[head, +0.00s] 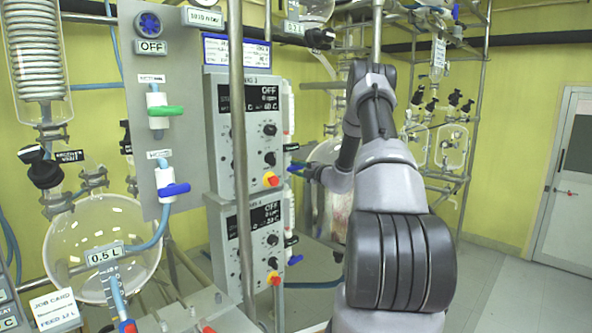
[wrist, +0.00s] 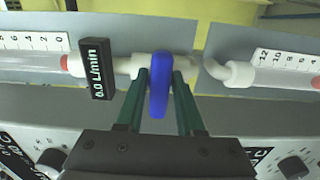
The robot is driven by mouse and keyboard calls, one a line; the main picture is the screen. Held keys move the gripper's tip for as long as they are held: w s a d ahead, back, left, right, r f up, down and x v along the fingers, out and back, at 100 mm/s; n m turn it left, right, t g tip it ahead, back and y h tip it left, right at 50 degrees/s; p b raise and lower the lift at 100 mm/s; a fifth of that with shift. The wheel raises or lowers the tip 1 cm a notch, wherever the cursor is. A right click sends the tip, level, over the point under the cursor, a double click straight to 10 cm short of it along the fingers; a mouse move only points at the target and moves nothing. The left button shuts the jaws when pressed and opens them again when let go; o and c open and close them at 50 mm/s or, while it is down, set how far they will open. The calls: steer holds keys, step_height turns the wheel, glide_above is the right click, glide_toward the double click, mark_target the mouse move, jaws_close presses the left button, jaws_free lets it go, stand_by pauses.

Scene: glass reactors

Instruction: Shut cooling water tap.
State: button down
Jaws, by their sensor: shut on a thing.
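In the wrist view, a blue tap handle (wrist: 159,98) stands between the two green fingers of my gripper (wrist: 161,76). My gripper is shut on this handle. The handle lies crosswise to the white valve body and pipe (wrist: 180,64) behind it. A small black display (wrist: 95,70) left of the tap reads 0.0 L/min.
Two control units (head: 226,121) stand stacked, their displays showing OFF. A grey panel (head: 134,119) carries green-handled (head: 166,111) and blue-handled (head: 174,190) valves. A round glass flask (head: 92,225) is at left. A metal post (head: 237,120) stands before the units. The floor (head: 505,290) at right is clear.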

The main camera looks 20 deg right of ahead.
steer(key=c, duration=0.7)
jaws_free()
steer(key=v, duration=1)
steer(key=shift+s+d, duration=0.15)
steer(key=shift+s, duration=0.25)
